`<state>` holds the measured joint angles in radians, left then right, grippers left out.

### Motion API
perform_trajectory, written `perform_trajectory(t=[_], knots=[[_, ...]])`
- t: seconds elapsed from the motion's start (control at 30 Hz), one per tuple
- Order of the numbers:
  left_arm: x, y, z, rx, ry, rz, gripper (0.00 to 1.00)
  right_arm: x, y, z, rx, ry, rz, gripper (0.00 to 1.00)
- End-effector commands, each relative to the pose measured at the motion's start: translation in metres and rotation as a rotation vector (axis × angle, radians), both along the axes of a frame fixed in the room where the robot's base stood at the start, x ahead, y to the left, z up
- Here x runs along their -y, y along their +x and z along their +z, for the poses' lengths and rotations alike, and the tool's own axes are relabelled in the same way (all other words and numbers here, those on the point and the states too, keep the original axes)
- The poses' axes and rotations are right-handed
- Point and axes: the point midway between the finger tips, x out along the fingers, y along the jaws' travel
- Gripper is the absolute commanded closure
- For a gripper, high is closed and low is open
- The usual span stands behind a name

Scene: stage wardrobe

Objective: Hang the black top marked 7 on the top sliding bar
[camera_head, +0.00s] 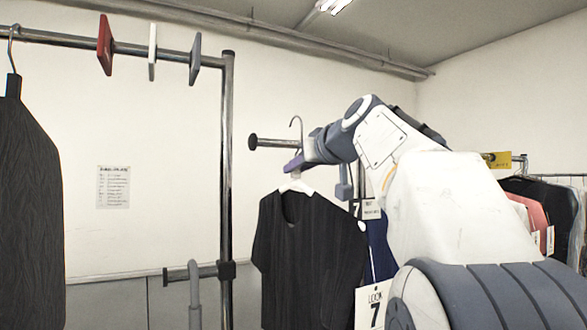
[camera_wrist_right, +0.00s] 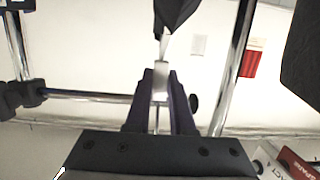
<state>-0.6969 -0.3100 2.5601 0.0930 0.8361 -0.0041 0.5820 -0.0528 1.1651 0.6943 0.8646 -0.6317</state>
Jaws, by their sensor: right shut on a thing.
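The black top (camera_head: 308,255) hangs upright from a white hanger (camera_head: 297,186) with a thin metal hook (camera_head: 296,128). My right gripper (camera_head: 297,163) is shut on the hanger's neck, just above the top. The wrist view also shows my right gripper (camera_wrist_right: 160,95) closed on the pale hanger neck (camera_wrist_right: 160,82), with dark fabric (camera_wrist_right: 175,14) beyond it. A short metal bar with a dark end knob (camera_head: 253,142) shows beside the hook. I cannot tell whether hook and bar touch. Which bar is the top sliding bar is unclear. My left gripper is not in view.
A high rail (camera_head: 130,48) carries red, white and blue-grey dividers and a dark garment (camera_head: 28,205). Its upright post (camera_head: 227,165) stands left of the top. A lower bar (camera_head: 195,273) crosses it. A LOOK 7 card (camera_head: 375,305) and a blue garment (camera_head: 379,250) are right.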

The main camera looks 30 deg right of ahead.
Motion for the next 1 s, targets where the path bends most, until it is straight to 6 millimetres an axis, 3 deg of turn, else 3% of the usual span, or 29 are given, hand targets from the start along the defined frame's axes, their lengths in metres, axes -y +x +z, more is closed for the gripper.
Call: perform_trajectory(t=[0.23,1.0], knots=[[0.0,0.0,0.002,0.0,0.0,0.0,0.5,0.0,0.003,0.001,0.001,0.0,0.0,1.0],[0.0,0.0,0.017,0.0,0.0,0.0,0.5,0.003,0.042,0.001,0.001,0.0,0.0,1.0]])
